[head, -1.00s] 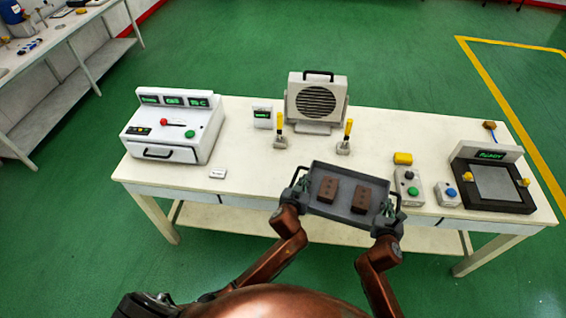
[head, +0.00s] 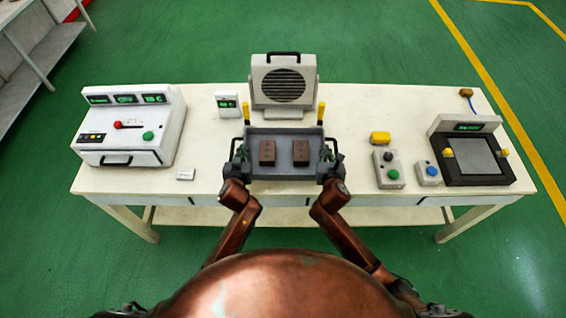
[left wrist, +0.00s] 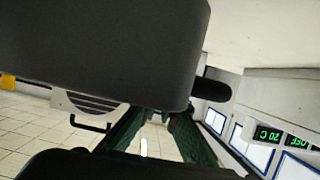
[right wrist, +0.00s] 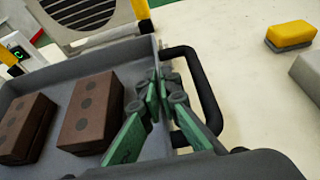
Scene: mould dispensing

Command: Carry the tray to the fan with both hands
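The dark grey tray (head: 284,170) is held level above the table, in front of the fan (head: 284,85). It carries two brown blocks with holes, a left block (head: 267,153) and a right block (head: 301,153). My left gripper (head: 240,158) and my right gripper (head: 329,158) are at the tray's two ends. In the right wrist view the right gripper's green fingers (right wrist: 165,92) close at the tray's end wall, inside the black handle (right wrist: 207,95). In the left wrist view the tray (left wrist: 100,50) hides much of the left gripper's grip.
Yellow-handled clamps, left (head: 246,112) and right (head: 321,110), stand between tray and fan. A small display (head: 228,103) is left of the fan. A white machine (head: 130,125) is at left; button boxes (head: 388,168) and a black-framed station (head: 470,160) are at right.

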